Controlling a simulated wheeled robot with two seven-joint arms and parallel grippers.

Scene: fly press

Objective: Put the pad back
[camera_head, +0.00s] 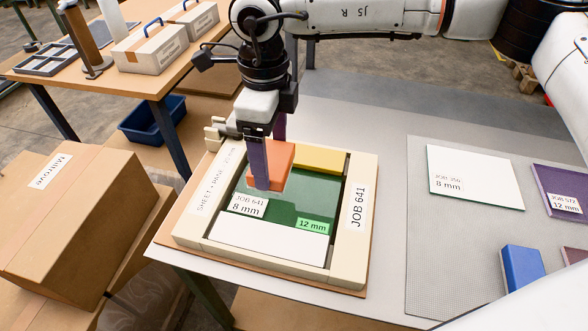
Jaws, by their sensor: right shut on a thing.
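My right gripper (268,168) reaches down from the top with its two purple fingers shut on an orange block (285,158). The block is over the back left part of a cream frame (357,215) marked JOB 641. Whether the block touches what lies under it I cannot tell. Inside the frame are a dark green surface (318,190), a yellow strip (318,160) at the back and a white strip (268,238) at the front. Labels there read "JOB 641 8 mm" and "12 mm". The gripper hides part of the frame's back left. My left gripper does not show.
A grey mat (430,250) at the right bears a white plate (475,178), a purple plate (567,190) and a blue block (522,268). Cardboard boxes (75,225) stand at the left. A wooden table (120,82) with cartons stands behind, above a blue bin (150,120).

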